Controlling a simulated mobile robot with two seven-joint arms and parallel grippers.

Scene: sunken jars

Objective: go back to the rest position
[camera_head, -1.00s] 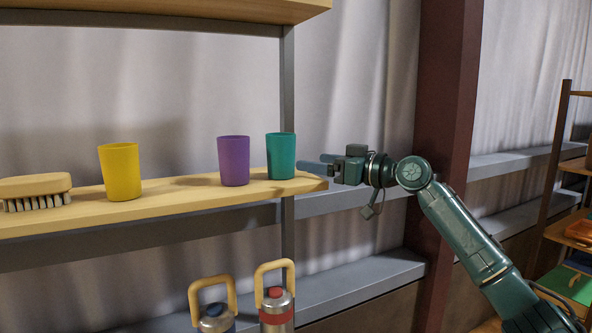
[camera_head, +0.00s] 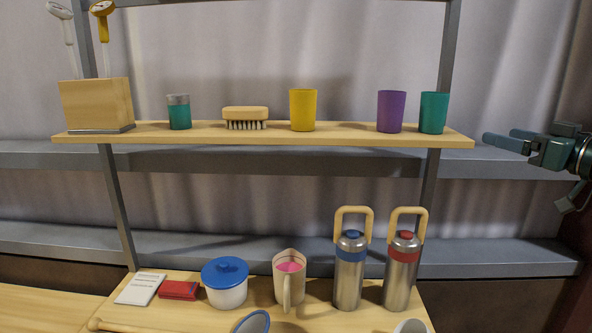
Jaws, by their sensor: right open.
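My right gripper (camera_head: 507,140) is at the right edge of the head view, open and empty, its fingers pointing left. It is to the right of the upper shelf's end, apart from the teal cup (camera_head: 433,113). My left gripper is not in view. The teal cup stands upright at the right end of the wooden shelf (camera_head: 270,134), beside a purple cup (camera_head: 391,111). A yellow cup (camera_head: 302,110) stands further left on the same shelf.
The shelf also holds a brush (camera_head: 245,116), a teal jar with a grey top (camera_head: 179,112) and a wooden block (camera_head: 96,104). Below stand two flasks (camera_head: 349,272) (camera_head: 399,274), a jug (camera_head: 289,280) and a blue-lidded pot (camera_head: 226,285).

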